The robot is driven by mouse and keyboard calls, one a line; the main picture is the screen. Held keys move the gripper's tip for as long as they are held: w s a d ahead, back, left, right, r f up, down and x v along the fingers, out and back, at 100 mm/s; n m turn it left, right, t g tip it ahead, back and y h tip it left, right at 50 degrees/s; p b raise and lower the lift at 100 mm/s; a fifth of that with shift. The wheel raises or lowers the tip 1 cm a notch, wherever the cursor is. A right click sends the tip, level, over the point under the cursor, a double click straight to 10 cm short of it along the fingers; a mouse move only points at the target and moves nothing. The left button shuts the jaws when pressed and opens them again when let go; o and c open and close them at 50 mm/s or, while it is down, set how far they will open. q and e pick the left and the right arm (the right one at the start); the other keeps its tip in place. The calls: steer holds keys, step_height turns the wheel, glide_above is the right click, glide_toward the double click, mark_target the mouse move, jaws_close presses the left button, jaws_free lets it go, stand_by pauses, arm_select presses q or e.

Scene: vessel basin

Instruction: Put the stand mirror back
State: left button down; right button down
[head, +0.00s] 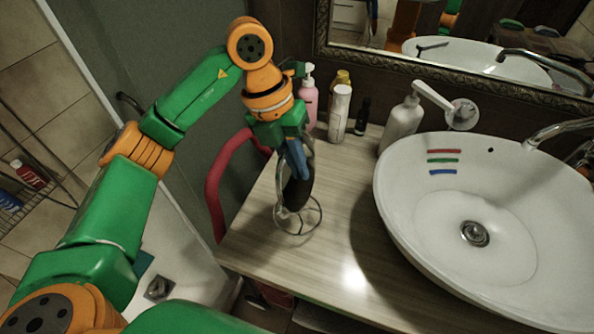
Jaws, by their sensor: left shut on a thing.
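The stand mirror (298,192) shows as a narrow dark oval with a round wire base (313,225), seen at a steep angle. It is upright over the left part of the wooden counter (335,195), left of the basin. My left gripper (297,165) points down and is shut on the upper part of the mirror. The fingers hide part of its top edge. I cannot tell whether the base touches the counter or hangs just above it. My right gripper is not in view.
Pink (309,98) and white (339,112) bottles, a small dark bottle (362,117) and a white pump bottle (401,125) stand along the back. The white basin (399,226) fills the right. A red curved rail (213,188) is left of the counter. The counter front is clear.

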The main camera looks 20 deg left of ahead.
arm_select(q)
steer(key=f, duration=0.3)
steer(key=shift+w, duration=0.2)
steer(key=shift+w+a+f, duration=0.1)
steer(key=shift+f, duration=0.4)
steer(key=c, duration=0.9)
jaws_free()
